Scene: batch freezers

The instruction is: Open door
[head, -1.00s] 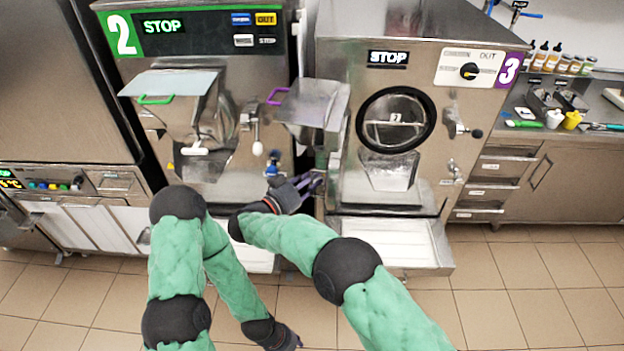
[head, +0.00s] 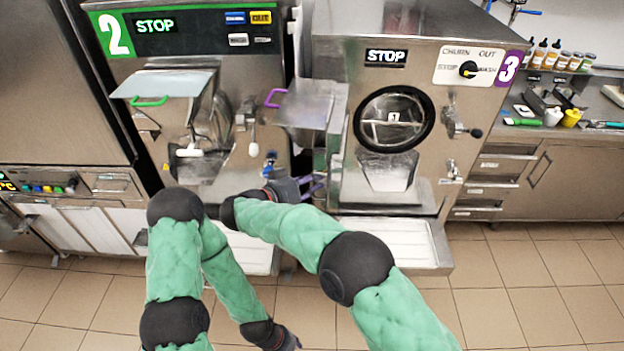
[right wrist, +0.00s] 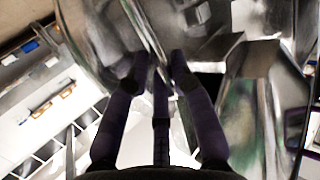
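Machine 3's steel door hopper with a purple handle (head: 275,98) stands out to the left of its black-rimmed round front (head: 394,119). Machine 2's hopper with a green handle (head: 149,101) sits across its front. My right gripper (head: 312,185) is low between the two machines, below the purple-handled hopper. In the right wrist view, its dark fingers (right wrist: 155,72) are spread apart close to steel surfaces, with a metal edge running between them; contact is unclear. My left gripper (head: 285,338) hangs low near the floor, clear of the machines; its fingers are too small to judge.
A pull-out tray (head: 400,243) juts from the base of machine 3. A lever (head: 457,124) sticks out right of the round front. A counter with bottles (head: 562,60) stands at the right. The tiled floor (head: 530,290) is clear at front right.

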